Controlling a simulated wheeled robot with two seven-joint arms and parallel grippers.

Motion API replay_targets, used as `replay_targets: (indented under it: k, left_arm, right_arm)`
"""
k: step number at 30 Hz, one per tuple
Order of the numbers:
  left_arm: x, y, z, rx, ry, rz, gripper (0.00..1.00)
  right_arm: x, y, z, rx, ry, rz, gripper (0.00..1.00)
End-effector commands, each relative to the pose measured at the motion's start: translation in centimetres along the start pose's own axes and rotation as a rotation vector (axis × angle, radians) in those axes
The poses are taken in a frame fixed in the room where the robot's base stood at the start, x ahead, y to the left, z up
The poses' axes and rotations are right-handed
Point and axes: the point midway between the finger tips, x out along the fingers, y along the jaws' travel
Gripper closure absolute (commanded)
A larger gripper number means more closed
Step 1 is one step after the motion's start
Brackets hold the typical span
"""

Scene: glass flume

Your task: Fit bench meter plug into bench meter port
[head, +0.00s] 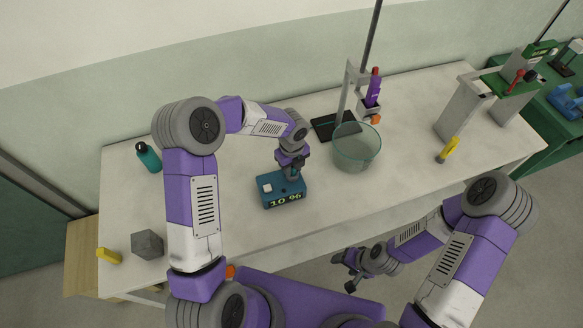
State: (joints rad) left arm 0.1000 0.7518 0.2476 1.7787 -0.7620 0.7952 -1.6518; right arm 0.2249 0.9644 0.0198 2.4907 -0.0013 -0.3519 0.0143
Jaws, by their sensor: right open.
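The bench meter is a blue box (281,192) with a pale square on top and a yellow "10 96" readout on its front. It sits on the pale table, left of the glass vessel. My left gripper (291,172) points down at the top right of the box. Its fingertips are small and partly hidden, so I cannot tell whether they are shut on a plug. The plug and the port cannot be made out there. My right gripper (345,272) is open and empty, in front of the table's front edge, well away from the meter.
A glass vessel (357,150) stands close right of the meter, with a stand (348,95) holding a purple, red-topped device (373,90) behind. A teal bottle (149,157), a grey block (147,245) and yellow pieces (109,256) (447,150) lie further off. Grey uprights (466,100) stand right.

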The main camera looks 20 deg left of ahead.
Motion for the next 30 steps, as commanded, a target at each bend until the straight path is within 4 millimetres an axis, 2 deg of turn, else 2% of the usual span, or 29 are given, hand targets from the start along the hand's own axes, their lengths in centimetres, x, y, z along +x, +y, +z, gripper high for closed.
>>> replay_targets:
  k: [1, 4, 19, 23, 30]
  left_arm:
    - [1.3, 0.8, -0.4, -0.002, 0.017, 0.023, 0.61]
    - [1.4, 0.9, -0.4, -0.003, 0.018, 0.025, 0.48]
    - [1.1, 1.1, -0.3, -0.004, 0.018, 0.032, 0.48]
    - [-0.2, 1.1, -0.3, -0.004, 0.018, 0.034, 0.48]
    - [-5.8, 0.6, -0.1, -0.003, 0.011, 0.02, 0.48]
  right_arm:
    - [0.1, 0.1, 0.0, 0.0, 0.0, 0.0, 0.35]
    - [0.2, 0.1, 0.0, 0.0, 0.0, 0.0, 0.35]
    - [0.0, 0.0, 0.0, 0.0, 0.0, 0.0, 0.35]
    - [-0.9, -0.3, 0.0, 0.0, 0.0, 0.0, 0.35]
    - [-0.8, -0.3, 0.0, 0.0, 0.0, 0.0, 0.35]
